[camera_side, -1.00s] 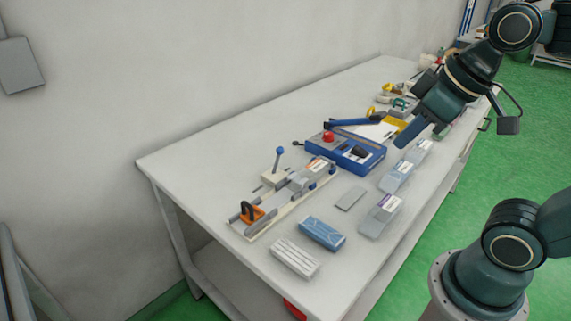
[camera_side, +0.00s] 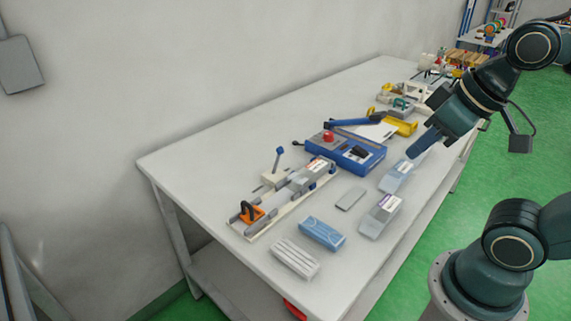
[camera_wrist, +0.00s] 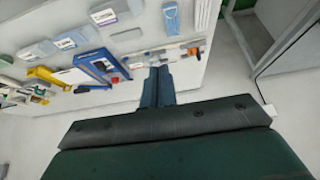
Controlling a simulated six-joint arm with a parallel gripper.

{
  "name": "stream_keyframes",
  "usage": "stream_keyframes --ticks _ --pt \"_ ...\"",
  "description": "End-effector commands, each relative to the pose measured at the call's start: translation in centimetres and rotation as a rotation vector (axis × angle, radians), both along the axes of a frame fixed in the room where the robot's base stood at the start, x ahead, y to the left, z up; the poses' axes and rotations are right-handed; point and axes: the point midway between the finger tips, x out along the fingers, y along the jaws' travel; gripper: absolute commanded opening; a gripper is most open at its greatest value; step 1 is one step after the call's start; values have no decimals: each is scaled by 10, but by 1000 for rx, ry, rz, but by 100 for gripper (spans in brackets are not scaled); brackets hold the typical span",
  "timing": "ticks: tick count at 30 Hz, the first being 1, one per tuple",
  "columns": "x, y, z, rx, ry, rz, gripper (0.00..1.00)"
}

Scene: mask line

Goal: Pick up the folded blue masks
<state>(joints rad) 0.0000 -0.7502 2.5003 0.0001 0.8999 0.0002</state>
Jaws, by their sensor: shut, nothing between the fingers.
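The folded blue masks (camera_side: 322,233) lie as a flat pleated stack near the front end of the white table. They also show at the top of the wrist view (camera_wrist: 171,18). A similar stack of white pleated masks (camera_side: 294,259) lies beside them, nearer the table's end. My gripper (camera_side: 416,148) is shut and empty, raised over the table's right side, well away from the blue masks. In the wrist view its closed fingers (camera_wrist: 157,86) point toward the tabletop.
Clear boxes with labels (camera_side: 380,217) line the table's right edge. A small grey block (camera_side: 350,199) lies near the blue masks. A blue device with a red knob (camera_side: 346,151) and a rail fixture with an orange clamp (camera_side: 252,213) stand to the left.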

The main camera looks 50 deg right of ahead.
Motion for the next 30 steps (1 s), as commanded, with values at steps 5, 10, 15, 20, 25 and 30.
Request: stream_keyframes --ticks 5,10,15,20,25,30 --pt "0 0 0 0 0 0 0" --pt "0 0 0 0 0 0 0" --pt "0 0 0 0 0 0 24" --pt "0 0 0 0 0 0 55" --pt "0 0 0 0 0 0 65" --pt "0 0 0 0 0 0 65"
